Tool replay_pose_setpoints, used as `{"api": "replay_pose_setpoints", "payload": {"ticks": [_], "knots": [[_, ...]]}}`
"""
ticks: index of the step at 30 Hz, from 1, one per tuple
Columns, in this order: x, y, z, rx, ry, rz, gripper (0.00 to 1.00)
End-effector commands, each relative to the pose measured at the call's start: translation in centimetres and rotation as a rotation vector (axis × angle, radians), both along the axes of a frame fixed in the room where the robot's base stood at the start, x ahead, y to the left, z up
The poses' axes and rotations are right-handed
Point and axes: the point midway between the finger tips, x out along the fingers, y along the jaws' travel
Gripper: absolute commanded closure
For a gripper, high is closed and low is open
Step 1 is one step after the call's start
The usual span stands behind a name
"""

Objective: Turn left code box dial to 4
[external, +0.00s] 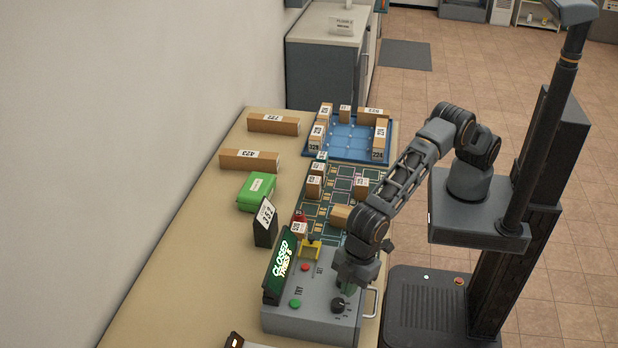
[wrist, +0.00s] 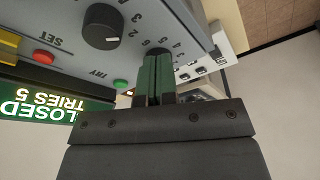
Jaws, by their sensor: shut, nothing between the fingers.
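The grey code box (external: 285,318) stands at the near end of the table, with a display (external: 282,262) that reads CLOSED, TRIES 5 in the wrist view. Its black left dial (external: 338,305) is on the TRY side; in the wrist view that dial (wrist: 158,52) is mostly hidden behind my fingertips. The other black dial (wrist: 102,27) is clear in the wrist view, digits around it. My gripper (external: 346,288), also seen in the wrist view (wrist: 153,62), is shut and empty, close by the left dial. I cannot tell whether it touches. The left dial's setting is not readable.
A green TRY button (external: 295,303) and red SET button (external: 305,267) are on the box. A card reading 352 (external: 265,215) stands behind it. A green box (external: 257,191), cartons (external: 249,160) and a blue tray (external: 347,152) lie farther up the table.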

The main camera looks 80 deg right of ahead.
Motion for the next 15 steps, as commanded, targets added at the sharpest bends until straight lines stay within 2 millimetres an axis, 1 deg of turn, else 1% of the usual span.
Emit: {"api": "replay_pose_setpoints", "payload": {"ticks": [1, 4, 15], "knots": [[0.0, 0.0, -0.9, 0.000, 0.000, 0.000, 1.00], [0.0, 0.0, -1.6, 0.001, 0.000, 0.000, 1.00], [-0.1, -0.1, -2.2, -0.006, 0.003, 0.000, 1.00]]}}
